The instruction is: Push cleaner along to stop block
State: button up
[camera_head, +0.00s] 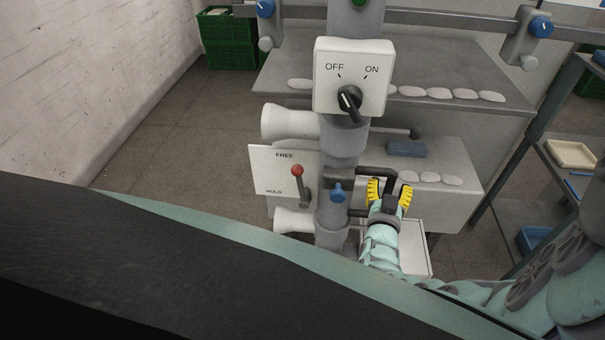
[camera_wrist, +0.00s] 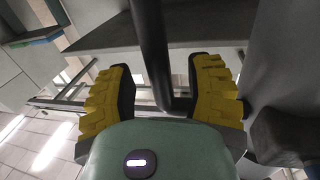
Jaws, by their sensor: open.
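The cleaner appears to be the grey upright column (camera_head: 342,145) hanging at the rail, with pale nozzles (camera_head: 288,123) on its left. Its switch box (camera_head: 353,77) has a black knob that seems to point to OFF. Its red-tipped lever (camera_head: 299,183) stands up towards FREE. A black bar handle (camera_head: 362,171) juts from its right side. My gripper (camera_head: 389,194) is open, its yellow fingers on either side of the handle, which also shows in the wrist view (camera_wrist: 152,50). Contact is unclear. Grey blocks with blue knobs sit on the rail at right (camera_head: 520,40) and left (camera_head: 265,25); which one is the stop block is unclear.
The rail (camera_head: 450,19) runs across the top. Grey machine shelves (camera_head: 290,70) behind carry pale lumps and a blue block (camera_head: 406,149). A rack (camera_head: 510,190) stands at right, a wall (camera_head: 90,80) at left, and green crates (camera_head: 230,40) at the back left.

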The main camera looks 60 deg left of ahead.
jog(key=shift+w+a, duration=0.25)
jog(key=shift+w, duration=0.25)
grip_shut()
dwell(0.3)
